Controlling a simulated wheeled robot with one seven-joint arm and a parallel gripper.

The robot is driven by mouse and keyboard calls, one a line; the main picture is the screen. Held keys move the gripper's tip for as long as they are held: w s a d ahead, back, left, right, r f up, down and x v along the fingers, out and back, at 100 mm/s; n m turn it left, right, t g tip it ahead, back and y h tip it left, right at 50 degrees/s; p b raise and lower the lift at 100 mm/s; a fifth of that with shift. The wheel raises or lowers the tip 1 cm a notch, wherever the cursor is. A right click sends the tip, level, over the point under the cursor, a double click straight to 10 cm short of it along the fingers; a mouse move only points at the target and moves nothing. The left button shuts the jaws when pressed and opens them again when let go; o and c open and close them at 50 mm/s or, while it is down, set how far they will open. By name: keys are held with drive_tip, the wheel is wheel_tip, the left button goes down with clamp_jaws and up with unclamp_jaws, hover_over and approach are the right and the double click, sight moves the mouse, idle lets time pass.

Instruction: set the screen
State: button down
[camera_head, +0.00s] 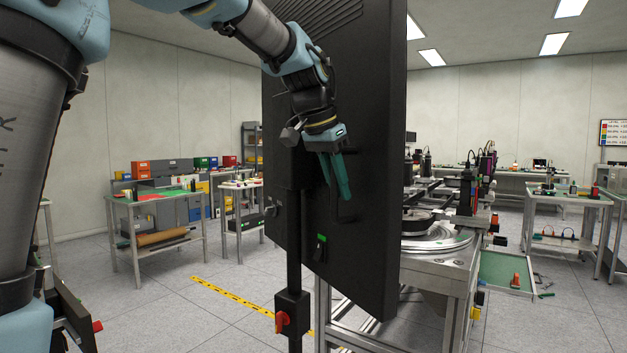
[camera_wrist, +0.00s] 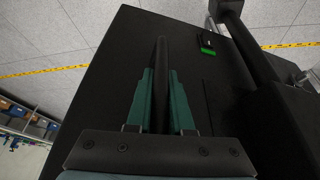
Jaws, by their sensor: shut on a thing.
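The screen (camera_head: 375,130) is a large, flat black panel, seen from behind and at a slant in the head view, standing nearly upright. Its back also fills the middle of the wrist view (camera_wrist: 105,75). My gripper (camera_head: 343,190) has green fingers and is at the screen's back. In the wrist view, its fingers (camera_wrist: 161,85) lie on both sides of a black bar handle (camera_wrist: 162,50) and are shut on it. A black switch with a green part (camera_head: 320,245) sits lower on the screen's back. The screen's front is hidden.
A black post (camera_head: 294,235) stands close left of my gripper, with a box and red knob (camera_head: 282,321) low on it. A metal workstation with a round table (camera_head: 430,237) stands behind the screen to the right. Floor is open at left, with yellow tape (camera_head: 235,292).

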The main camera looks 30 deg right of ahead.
sight(363, 134)
drive_tip(key=w+d+n+t+p, duration=0.1)
drive_tip(key=w+d+n+p, duration=0.1)
drive_tip(key=d+p, duration=0.3)
drive_tip(key=shift+w+d+n+y, duration=0.25)
drive_tip(key=shift+d+n, duration=0.55)
drive_tip(key=shift+d, duration=1.4)
drive_tip(key=shift+r, duration=0.1)
drive_tip(key=c, duration=0.8)
unclamp_jaws()
drive_tip(key=b+v, duration=0.2)
drive_tip(key=v, duration=0.8)
drive_tip(key=shift+s+a+r, duration=0.15)
drive_tip(key=shift+s+r, duration=0.1)
drive_tip(key=shift+r, duration=0.1)
